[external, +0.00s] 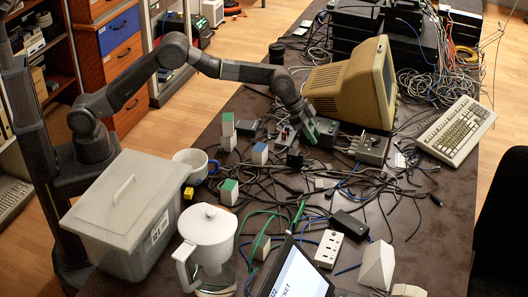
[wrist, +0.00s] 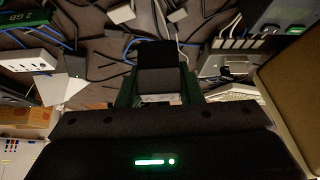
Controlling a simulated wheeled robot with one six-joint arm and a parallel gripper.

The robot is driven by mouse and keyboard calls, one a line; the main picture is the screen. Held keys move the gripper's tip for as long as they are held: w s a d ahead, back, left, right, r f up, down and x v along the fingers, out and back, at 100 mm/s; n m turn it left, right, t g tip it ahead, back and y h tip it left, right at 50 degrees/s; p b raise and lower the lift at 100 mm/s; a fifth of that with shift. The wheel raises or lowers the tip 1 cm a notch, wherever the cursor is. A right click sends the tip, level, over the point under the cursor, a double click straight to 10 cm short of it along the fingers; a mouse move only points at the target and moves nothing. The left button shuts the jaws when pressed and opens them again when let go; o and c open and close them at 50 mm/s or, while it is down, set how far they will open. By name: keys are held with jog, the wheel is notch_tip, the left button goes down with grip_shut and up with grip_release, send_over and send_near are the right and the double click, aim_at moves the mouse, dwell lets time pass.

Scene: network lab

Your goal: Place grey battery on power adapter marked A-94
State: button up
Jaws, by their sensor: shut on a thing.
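My gripper (external: 311,130) is low over the cable-strewn table, just in front of the beige monitor. In the wrist view, the green fingers of my gripper (wrist: 158,88) are shut on a dark grey block (wrist: 160,82), which I take to be the grey battery. A black part shows beyond it; I cannot tell whether it belongs to the block. In the external view the block is not clear behind the fingers. I can read no A-94 marking, so I cannot tell which box is that adapter. A black adapter-like box (external: 350,224) lies nearer the front.
The beige monitor (external: 352,85) and a grey box with knobs (external: 370,149) stand close to my gripper. Tangled cables cover the table. Small white blocks with green or blue tops (external: 229,192), a white power strip (external: 328,248), a jug (external: 207,240) and a lidded bin (external: 125,215) stand nearer.

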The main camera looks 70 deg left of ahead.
jog(key=r, duration=0.2)
send_over(298, 153)
jog(key=shift+m, duration=0.4)
notch_tip(298, 153, down, 10)
jog(key=shift+a, duration=0.1)
jog(key=shift+f, duration=0.15)
jog(key=o, duration=1)
